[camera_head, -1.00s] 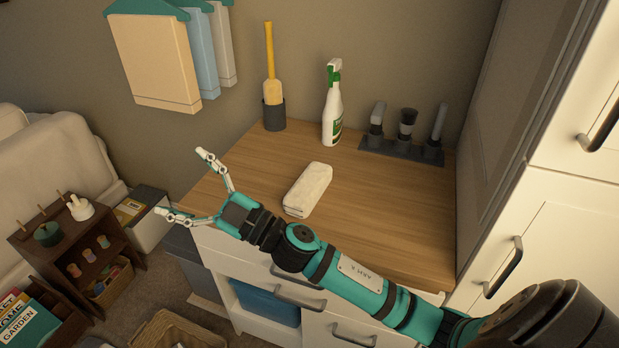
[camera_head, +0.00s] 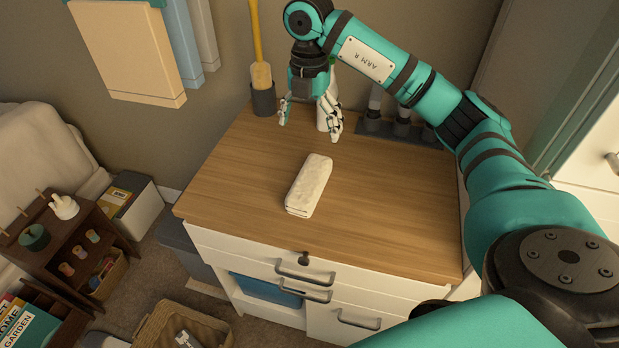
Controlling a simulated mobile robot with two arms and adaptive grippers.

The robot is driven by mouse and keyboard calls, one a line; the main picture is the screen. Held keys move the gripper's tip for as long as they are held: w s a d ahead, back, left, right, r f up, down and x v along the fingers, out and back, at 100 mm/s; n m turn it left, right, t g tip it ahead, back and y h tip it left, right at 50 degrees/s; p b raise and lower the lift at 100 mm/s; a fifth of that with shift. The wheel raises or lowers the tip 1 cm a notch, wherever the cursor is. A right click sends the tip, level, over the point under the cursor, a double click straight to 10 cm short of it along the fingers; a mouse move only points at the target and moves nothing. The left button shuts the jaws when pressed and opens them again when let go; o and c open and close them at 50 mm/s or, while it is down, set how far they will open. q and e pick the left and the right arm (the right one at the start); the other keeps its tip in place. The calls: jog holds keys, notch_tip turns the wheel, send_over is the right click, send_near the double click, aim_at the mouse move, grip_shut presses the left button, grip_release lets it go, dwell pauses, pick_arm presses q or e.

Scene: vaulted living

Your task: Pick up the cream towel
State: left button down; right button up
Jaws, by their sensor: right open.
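The cream towel (camera_head: 308,186), a folded oblong bundle, lies on the wooden top (camera_head: 390,215) of the white cabinet. My right gripper (camera_head: 309,130) is open and empty, pointing down above the back part of the top, behind the towel and apart from it. The towel is fully in view. My left gripper is not in view.
A brush in a dark holder (camera_head: 263,100) stands at the back left. The spray bottle (camera_head: 326,112) is mostly hidden behind my right gripper and arm. A dark rack (camera_head: 372,125) stands at the back right. The wood around the towel is clear.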

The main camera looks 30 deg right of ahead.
jog(key=p, duration=0.3)
send_near(310, 176)
notch_tip(310, 176, down, 5)
jog(key=shift+a+f, duration=0.1)
jog(key=shift+a, duration=0.05)
jog(key=shift+s+f, duration=0.1)
jog(key=shift+f, duration=0.15)
notch_tip(310, 176, down, 4)
jog(key=shift+r+p, duration=0.15)
jog(key=shift+p, duration=0.8)
jog(key=shift+f, duration=0.5)
jog(key=c, duration=1.4)
